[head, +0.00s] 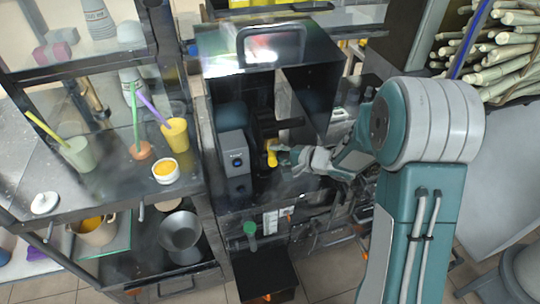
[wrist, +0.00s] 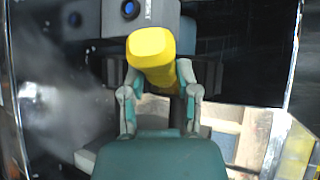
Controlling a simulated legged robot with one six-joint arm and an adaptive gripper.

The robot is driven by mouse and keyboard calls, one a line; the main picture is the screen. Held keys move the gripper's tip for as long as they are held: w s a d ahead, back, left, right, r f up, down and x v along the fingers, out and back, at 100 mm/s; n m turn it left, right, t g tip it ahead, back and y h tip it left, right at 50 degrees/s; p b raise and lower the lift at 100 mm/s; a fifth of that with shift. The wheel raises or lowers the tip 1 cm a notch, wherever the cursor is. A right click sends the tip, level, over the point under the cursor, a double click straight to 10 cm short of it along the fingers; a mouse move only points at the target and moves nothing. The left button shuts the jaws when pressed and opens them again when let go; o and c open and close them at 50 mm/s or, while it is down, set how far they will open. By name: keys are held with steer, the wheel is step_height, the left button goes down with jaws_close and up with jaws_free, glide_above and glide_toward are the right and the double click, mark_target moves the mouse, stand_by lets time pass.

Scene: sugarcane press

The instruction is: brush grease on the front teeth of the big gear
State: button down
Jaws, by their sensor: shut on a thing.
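The press (head: 225,98) is a dark, open-fronted housing in the middle of the head view. The dark round part inside it (head: 265,125) looks like the big gear, but its teeth are too dark to make out. My gripper (head: 284,157) reaches into the press opening from the right. It is shut on a yellow handle (head: 271,155), likely the brush's. In the wrist view, the handle (wrist: 152,50) sticks up between the two fingers of my gripper (wrist: 160,85). The bristles are hidden, so I cannot tell whether they touch the gear.
A grey box with a blue button (head: 236,160) stands just left of my gripper. A white bowl of orange-yellow stuff (head: 165,171) and several cups with sticks sit on the left shelf (head: 110,190). Cane stalks (head: 505,50) fill a rack at top right.

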steer(key=shift+w+d, duration=0.1)
steer(key=shift+d, duration=0.35)
steer(key=shift+a, duration=0.15)
steer(key=shift+s+a, duration=0.25)
steer(key=shift+a, duration=0.35)
steer(key=shift+s+a, duration=0.25)
steer(key=shift+a, duration=0.3)
steer(key=a, duration=0.3)
steer(key=shift+s+a+r, duration=0.2)
steer(key=shift+s+a, duration=0.1)
steer(key=shift+a, duration=0.05)
stand_by(1.5)
